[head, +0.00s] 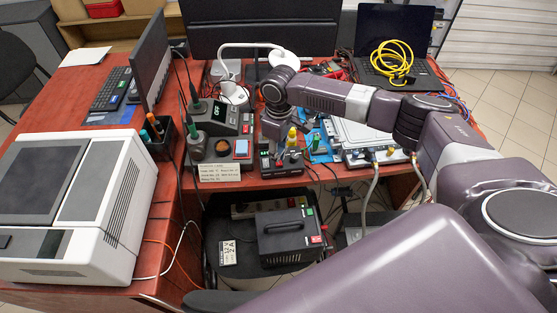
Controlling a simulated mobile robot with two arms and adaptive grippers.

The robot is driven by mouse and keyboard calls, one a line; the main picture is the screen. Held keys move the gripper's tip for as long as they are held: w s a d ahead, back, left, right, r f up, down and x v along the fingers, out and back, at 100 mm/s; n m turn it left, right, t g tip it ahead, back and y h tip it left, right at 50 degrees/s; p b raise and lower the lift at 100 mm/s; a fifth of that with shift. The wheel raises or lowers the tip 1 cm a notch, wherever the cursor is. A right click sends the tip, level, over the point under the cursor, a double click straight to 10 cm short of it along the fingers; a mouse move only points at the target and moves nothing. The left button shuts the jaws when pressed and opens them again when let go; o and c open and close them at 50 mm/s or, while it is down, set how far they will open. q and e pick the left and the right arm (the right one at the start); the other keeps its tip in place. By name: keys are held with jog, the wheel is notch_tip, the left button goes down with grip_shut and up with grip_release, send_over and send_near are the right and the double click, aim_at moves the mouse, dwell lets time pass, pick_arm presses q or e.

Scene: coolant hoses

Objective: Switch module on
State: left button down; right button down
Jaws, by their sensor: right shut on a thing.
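A silver module (361,132) lies on the right part of the red desk, partly behind my right arm. Two grey hoses (371,188) come up to brass fittings on its front edge. No switch on it can be made out. My right arm reaches across the desk to the left, and its wrist bends down near the middle. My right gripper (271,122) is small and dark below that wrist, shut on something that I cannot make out. My left gripper is out of view.
A black soldering station (217,118), a small black unit (283,164) and a paper sign (219,172) stand near the front edge. A white printer-like machine (112,205) is at left. A laptop (394,30) with a yellow cable stands behind my arm. A black box (289,232) sits below.

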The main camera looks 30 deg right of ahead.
aim_at(279, 164)
jog(key=shift+f, duration=0.2)
dwell(0.6)
jog(key=shift+f+b, duration=0.45)
jog(key=shift+f, duration=0.6)
dwell(0.3)
notch_tip(279, 164, up, 7)
jog(key=p, duration=0.8)
dwell(0.5)
